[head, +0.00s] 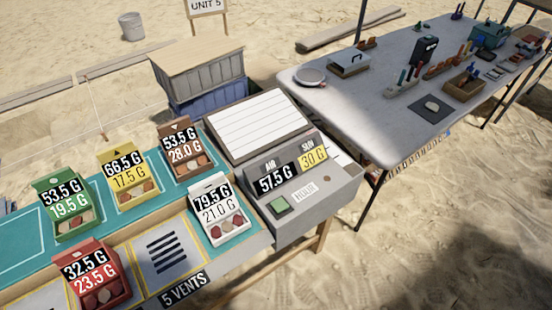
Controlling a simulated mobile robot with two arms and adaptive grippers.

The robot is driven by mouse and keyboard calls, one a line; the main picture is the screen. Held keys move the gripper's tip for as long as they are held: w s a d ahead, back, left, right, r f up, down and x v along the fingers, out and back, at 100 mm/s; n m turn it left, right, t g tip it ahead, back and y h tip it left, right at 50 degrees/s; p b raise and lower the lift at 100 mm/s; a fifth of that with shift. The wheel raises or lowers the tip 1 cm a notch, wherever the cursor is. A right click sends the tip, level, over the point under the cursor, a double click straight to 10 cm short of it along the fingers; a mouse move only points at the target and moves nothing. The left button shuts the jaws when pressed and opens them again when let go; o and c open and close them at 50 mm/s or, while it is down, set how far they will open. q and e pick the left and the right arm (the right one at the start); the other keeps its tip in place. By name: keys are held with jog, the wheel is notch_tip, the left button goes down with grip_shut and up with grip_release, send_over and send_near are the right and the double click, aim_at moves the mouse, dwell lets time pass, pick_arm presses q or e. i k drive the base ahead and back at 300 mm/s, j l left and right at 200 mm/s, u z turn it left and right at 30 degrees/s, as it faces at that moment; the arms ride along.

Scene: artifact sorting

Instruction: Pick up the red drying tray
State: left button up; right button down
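The red drying tray (126,286) is at the bottom left, on the near edge strip of the sorting table. It is a small open red box with several reddish-brown pieces in it and a raised back reading 32.5 G over 23.5 G. It stands upright, left of a grey panel with black vent slots (168,246). Nothing is touching it from above. Neither of my grippers shows in the head view.

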aim_at(94, 271)
jog(key=u, duration=1.9)
jog(key=i+j+z, duration=0.15)
jog(key=j+z, duration=0.2)
